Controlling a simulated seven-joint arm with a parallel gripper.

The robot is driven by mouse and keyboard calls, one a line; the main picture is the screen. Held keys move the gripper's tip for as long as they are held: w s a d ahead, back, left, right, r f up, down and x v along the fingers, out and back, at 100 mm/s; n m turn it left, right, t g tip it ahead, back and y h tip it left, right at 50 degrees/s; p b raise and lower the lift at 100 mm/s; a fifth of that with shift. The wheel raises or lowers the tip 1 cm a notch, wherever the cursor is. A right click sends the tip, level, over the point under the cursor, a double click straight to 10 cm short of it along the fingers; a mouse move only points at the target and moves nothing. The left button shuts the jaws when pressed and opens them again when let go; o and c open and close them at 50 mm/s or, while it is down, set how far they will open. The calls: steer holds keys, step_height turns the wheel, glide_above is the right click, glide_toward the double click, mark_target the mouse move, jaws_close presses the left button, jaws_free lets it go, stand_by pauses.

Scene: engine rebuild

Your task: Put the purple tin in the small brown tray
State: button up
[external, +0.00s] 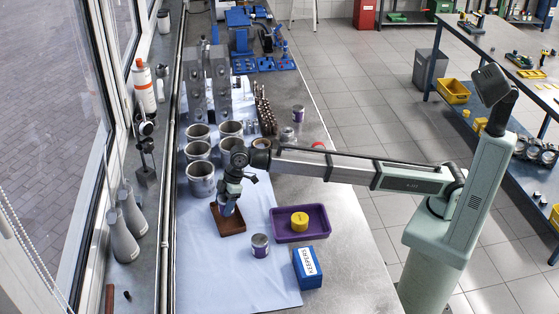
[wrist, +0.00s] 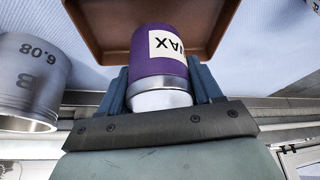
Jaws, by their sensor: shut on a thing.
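The purple tin (wrist: 146,62) has a white label with black letters and a silver rim. My gripper (wrist: 160,88) is shut on it, with one blue finger on each side. In the external view the tin (external: 227,209) shows below my gripper, over the small brown tray (external: 233,229). The tray (wrist: 86,36) also shows behind the tin in the wrist view. I cannot tell whether the tin touches the tray floor.
A purple tray (external: 281,236) with a yellow round part (external: 299,221) lies to the right. Several metal cylinders (external: 201,180) stand behind and left of the brown tray.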

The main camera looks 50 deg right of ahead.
steer(key=shift+f, duration=1.75)
steer(key=o, duration=1.3)
steer(key=shift+f, duration=0.1)
steer(key=v, duration=1.2)
steer(key=shift+s+d, duration=0.1)
